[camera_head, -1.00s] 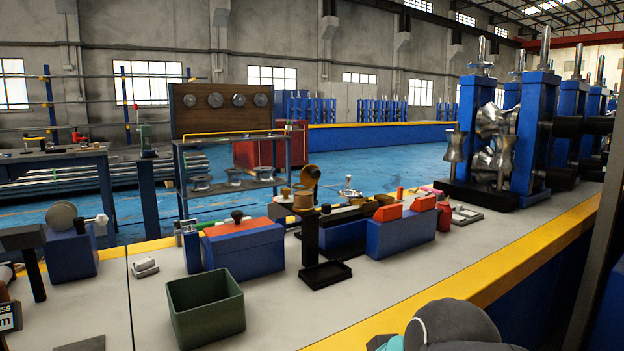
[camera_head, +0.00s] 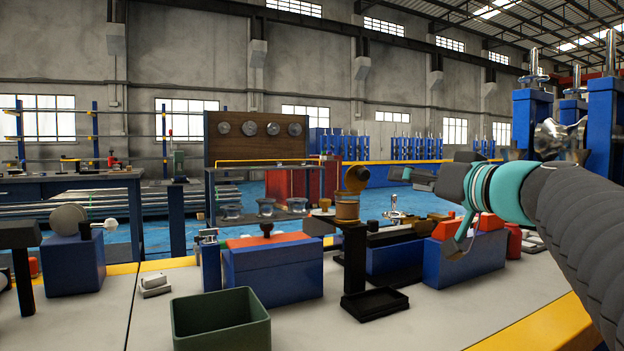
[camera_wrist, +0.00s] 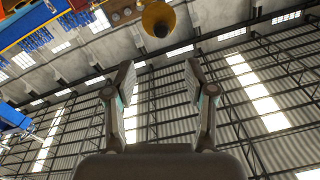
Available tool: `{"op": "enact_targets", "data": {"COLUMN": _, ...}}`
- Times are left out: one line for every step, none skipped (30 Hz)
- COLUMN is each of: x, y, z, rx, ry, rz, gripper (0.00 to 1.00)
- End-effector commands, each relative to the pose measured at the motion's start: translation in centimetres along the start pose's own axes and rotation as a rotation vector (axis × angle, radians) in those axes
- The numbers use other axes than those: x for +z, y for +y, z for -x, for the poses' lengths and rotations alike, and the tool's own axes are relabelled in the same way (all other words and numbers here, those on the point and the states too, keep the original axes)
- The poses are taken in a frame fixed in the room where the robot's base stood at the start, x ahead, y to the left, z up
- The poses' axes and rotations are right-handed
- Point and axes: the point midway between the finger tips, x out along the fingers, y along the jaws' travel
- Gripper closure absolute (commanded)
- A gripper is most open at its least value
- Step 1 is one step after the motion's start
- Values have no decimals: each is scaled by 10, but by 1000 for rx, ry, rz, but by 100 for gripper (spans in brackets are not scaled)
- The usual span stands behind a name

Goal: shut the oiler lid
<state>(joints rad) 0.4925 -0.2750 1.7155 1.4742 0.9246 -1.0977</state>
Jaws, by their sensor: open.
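The oiler (camera_head: 346,208) is a small amber cup on top of a black post. Its round brass-coloured lid (camera_head: 356,178) stands raised, tilted up at the cup's far right side. In the wrist view the lid (camera_wrist: 157,14) shows as a yellow disc with a dark knob, beyond the fingertips at the top. My gripper (camera_head: 408,174) is to the right of the lid at about the same height, apart from it. It also shows in the wrist view (camera_wrist: 159,76), with two fingers spread and nothing between them.
A black tray (camera_head: 376,304) lies at the foot of the post. A blue box with a red top (camera_head: 272,270) stands to the left, and a green bin (camera_head: 220,325) in front. Blue blocks with orange tops (camera_head: 462,262) stand to the right, below my arm.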

Motion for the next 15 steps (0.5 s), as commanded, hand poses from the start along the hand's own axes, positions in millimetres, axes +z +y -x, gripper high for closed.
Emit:
{"op": "enact_targets", "data": {"x": 1, "y": -2, "z": -9, "rx": -5, "ry": -3, "rz": -1, "gripper": 45}}
{"op": "enact_targets", "data": {"x": 1, "y": -2, "z": -14, "rx": -6, "ry": -3, "rz": -1, "gripper": 45}}
{"op": "enact_targets", "data": {"x": 1, "y": -2, "z": -22, "rx": -7, "ry": -4, "rz": -2, "gripper": 45}}
{"op": "enact_targets", "data": {"x": 1, "y": -2, "z": -27, "rx": -6, "ry": -4, "rz": -2, "gripper": 45}}
{"op": "enact_targets", "data": {"x": 1, "y": -2, "z": -33, "rx": -7, "ry": -4, "rz": -2, "gripper": 45}}
{"op": "enact_targets", "data": {"x": 1, "y": -2, "z": -41, "rx": -6, "ry": -4, "rz": -2, "gripper": 45}}
{"op": "enact_targets", "data": {"x": 1, "y": -2, "z": -46, "rx": -7, "ry": -4, "rz": -2, "gripper": 45}}
{"op": "enact_targets", "data": {"x": 0, "y": -2, "z": -52, "rx": -5, "ry": -3, "rz": -2, "gripper": 45}}
{"op": "enact_targets", "data": {"x": 1, "y": -2, "z": -59, "rx": -5, "ry": -4, "rz": -3, "gripper": 45}}
{"op": "enact_targets", "data": {"x": 0, "y": -2, "z": -65, "rx": -4, "ry": -4, "rz": -2, "gripper": 45}}
{"op": "enact_targets", "data": {"x": 0, "y": -2, "z": -70, "rx": -4, "ry": -4, "rz": -1, "gripper": 45}}
{"op": "enact_targets", "data": {"x": 0, "y": -2, "z": -77, "rx": -3, "ry": -4, "rz": -2, "gripper": 45}}
{"op": "enact_targets", "data": {"x": 0, "y": -1, "z": -82, "rx": -2, "ry": -4, "rz": -2, "gripper": 45}}
{"op": "enact_targets", "data": {"x": 0, "y": -1, "z": -87, "rx": -3, "ry": -4, "rz": -2, "gripper": 45}}
{"op": "enact_targets", "data": {"x": 0, "y": -1, "z": -93, "rx": -2, "ry": -3, "rz": -2, "gripper": 45}}
